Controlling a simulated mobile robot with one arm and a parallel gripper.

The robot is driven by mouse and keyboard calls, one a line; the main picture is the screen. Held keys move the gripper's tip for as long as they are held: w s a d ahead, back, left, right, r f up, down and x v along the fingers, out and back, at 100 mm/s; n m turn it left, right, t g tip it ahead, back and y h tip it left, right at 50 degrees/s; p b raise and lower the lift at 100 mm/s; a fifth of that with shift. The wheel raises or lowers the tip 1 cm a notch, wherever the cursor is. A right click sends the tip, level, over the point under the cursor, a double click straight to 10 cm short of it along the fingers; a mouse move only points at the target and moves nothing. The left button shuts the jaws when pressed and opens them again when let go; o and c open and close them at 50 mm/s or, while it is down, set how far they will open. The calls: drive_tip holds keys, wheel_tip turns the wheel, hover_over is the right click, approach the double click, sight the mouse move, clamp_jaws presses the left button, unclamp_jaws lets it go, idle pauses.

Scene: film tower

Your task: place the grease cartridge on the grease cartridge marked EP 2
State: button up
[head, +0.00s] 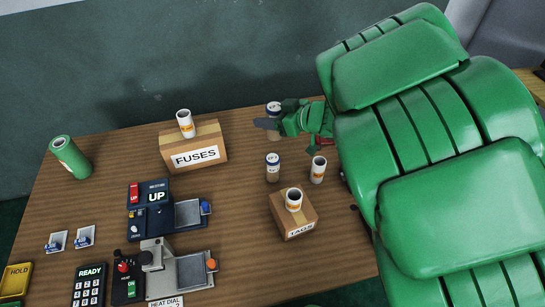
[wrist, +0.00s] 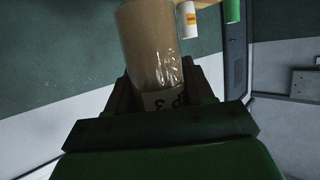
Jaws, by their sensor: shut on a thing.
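My gripper (head: 272,118) is at the back of the table, reaching left. In the wrist view its jaws are shut on a tan grease cartridge (wrist: 152,48), whose label reads EP 3 upside down.
Similar cups stand on the FUSES box (head: 207,142) and the TAGS box (head: 300,230). A green canister (head: 70,157) is far left. Control devices (head: 135,290) fill the front left.

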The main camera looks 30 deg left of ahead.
sight(268, 134)
drive_tip(key=s+d+r+n+g, duration=0.2)
drive_tip(key=s+d+r+g, duration=0.1)
drive_tip(key=s+d, duration=0.7)
drive_tip(key=w+a+f, duration=0.2)
drive_tip(key=a, duration=0.1)
drive_tip(key=w+a+f, duration=0.5)
drive_tip(key=w+a, duration=0.1)
drive_tip(key=shift+w+a+f, duration=0.1)
drive_tip(key=shift+a+f, duration=0.05)
drive_tip(key=shift+f, duration=0.2)
drive_tip(key=shift+w+a+f, duration=0.45)
drive_tip(key=shift+f, duration=0.1)
drive_tip(key=shift+w+a+f, duration=0.15)
drive_tip(key=shift+f, duration=1.7)
drive_tip(key=shift+f, duration=0.2)
drive_tip(key=o, duration=1.1)
